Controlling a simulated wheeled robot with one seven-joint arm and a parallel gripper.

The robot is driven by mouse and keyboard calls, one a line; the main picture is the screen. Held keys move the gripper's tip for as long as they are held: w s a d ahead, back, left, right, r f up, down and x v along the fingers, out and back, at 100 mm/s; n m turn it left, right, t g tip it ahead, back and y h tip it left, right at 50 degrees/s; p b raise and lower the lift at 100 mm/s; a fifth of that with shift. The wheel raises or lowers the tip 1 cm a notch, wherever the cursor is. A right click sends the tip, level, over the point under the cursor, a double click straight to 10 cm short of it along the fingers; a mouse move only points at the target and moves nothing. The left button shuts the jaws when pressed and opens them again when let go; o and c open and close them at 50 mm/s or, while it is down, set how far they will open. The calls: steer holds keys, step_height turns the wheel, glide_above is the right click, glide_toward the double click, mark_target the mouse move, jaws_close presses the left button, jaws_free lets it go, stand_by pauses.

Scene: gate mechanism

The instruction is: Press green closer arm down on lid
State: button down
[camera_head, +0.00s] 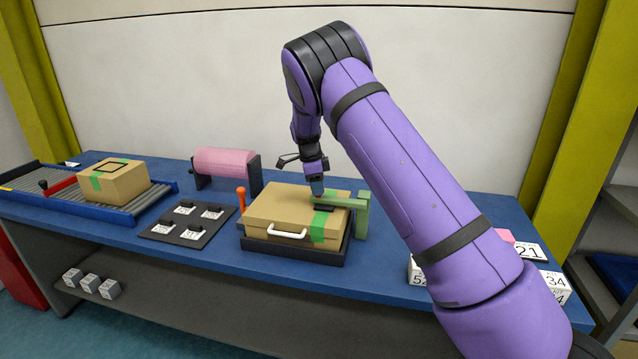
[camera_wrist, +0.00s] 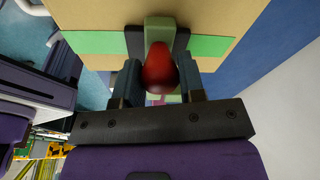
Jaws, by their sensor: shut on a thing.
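The green closer arm (camera_head: 342,201) reaches left from its green post (camera_head: 361,216) over the lid (camera_head: 285,202) of a tan case with a white handle. The arm looks about level, with a dark pad (camera_head: 323,208) at its end, at or just above the lid; I cannot tell if it touches. In the wrist view the green arm (camera_wrist: 158,31) lies over green tape (camera_wrist: 95,42) on the lid. My gripper (camera_head: 317,190) points down at the arm's end. It is shut on a red knob (camera_wrist: 160,70), seen between the fingers in the wrist view (camera_wrist: 159,84).
The case sits in a black tray (camera_head: 290,254) on the blue table. An orange peg (camera_head: 241,198) stands left of it, with a black switch panel (camera_head: 187,225) further left. A pink roller (camera_head: 223,161) stands behind. White number blocks (camera_head: 555,285) are at the right.

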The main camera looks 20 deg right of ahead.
steer(key=shift+f, duration=0.2)
steer(key=c, duration=0.7)
jaws_free()
steer(key=shift+r, duration=0.1)
step_height(320, 180, up, 10)
steer(key=a, duration=0.2)
steer(key=shift+w+r, duration=0.2)
steer(key=shift+w, duration=0.2)
steer(key=shift+r, duration=0.1)
